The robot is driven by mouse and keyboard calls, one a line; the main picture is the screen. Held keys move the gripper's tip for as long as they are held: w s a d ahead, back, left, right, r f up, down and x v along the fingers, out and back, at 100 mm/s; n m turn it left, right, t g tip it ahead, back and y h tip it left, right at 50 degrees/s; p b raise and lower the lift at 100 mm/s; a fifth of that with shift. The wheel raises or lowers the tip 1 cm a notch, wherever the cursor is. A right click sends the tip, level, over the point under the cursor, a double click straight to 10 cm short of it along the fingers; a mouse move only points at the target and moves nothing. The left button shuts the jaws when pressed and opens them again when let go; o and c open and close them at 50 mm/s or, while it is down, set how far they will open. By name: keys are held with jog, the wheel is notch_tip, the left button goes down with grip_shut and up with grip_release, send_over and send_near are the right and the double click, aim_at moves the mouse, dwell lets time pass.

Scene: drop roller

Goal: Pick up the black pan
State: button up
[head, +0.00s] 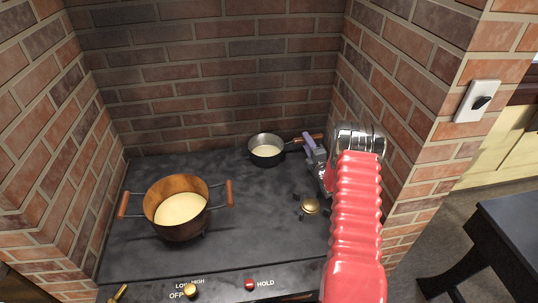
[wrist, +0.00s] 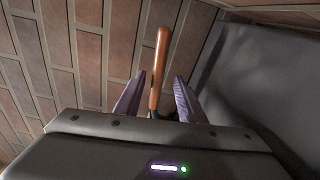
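The black pan (head: 265,158) is a small dark pot with pale contents, upright at the back right of the stove top. Its brown wooden handle (head: 308,138) points right toward the brick wall. My gripper (head: 312,144) is at this handle, at the end of my red arm. In the wrist view, the handle (wrist: 161,52) stands between the two purple fingers of my gripper (wrist: 159,84). A gap shows on each side of it, so the fingers are open. The pan's body is hidden in the wrist view.
A larger copper-brown pot (head: 178,222) with two side handles and pale contents stands at left on the dark stove top (head: 240,220). A brass burner piece (head: 310,205) lies near my arm. Brick walls (head: 200,70) close in the back and sides.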

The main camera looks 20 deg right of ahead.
jog(key=shift+w, duration=0.1)
jog(key=shift+w+d+r, duration=0.1)
jog(key=shift+w+d, duration=0.05)
jog(key=shift+w, duration=0.7)
jog(key=shift+w+d, duration=0.2)
jog(key=shift+w, duration=0.65)
jog(key=shift+w+d+r, duration=0.1)
jog(key=shift+w+d, duration=0.05)
jog(key=shift+w, duration=0.7)
jog(key=shift+c, duration=0.2)
grip_shut()
jog(key=shift+f, duration=0.1)
jog(key=shift+s, duration=0.1)
